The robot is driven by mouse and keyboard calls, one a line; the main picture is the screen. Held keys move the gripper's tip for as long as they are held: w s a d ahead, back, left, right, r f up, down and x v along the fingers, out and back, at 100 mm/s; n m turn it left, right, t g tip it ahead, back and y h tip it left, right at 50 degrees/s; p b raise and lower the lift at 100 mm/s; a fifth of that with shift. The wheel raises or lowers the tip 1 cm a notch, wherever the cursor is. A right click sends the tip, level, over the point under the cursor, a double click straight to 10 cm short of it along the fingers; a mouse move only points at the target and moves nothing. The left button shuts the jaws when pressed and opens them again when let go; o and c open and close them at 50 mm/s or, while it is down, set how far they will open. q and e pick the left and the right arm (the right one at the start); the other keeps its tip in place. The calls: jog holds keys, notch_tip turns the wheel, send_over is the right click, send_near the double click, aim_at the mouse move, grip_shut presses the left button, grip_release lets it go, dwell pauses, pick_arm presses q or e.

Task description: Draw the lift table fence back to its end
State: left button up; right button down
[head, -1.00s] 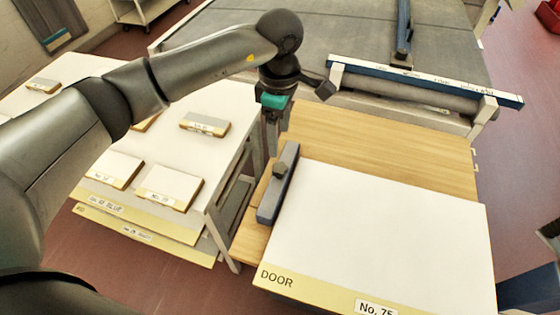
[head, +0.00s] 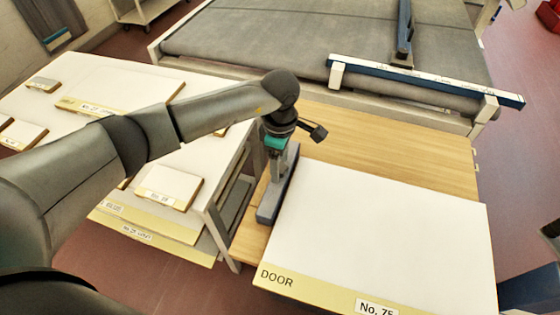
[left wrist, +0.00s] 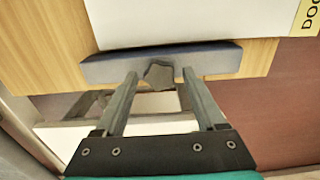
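The lift table (head: 440,160) has a wooden top with a white door panel (head: 385,230) lying on it. The fence (head: 268,207) is a blue-grey bar along the panel's left edge. It also shows in the left wrist view (left wrist: 105,70), lying across the wood close to the panel, with a dark knob (left wrist: 159,77) at its middle. My left gripper (head: 277,168) is over the fence, pointing down. In the left wrist view its fingers (left wrist: 159,74) are apart, one on each side of the knob, with small gaps showing. In the head view the arm hides the knob.
A side table with pale labelled panels (head: 168,186) stands close on the left. Behind the lift table is a grey conveyor bed (head: 300,45) with a blue-and-white bar (head: 425,80) across its near end. Bare wood lies between panel and conveyor.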

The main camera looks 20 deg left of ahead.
pick_arm(q)
grip_shut()
dwell(0.3)
dwell(0.9)
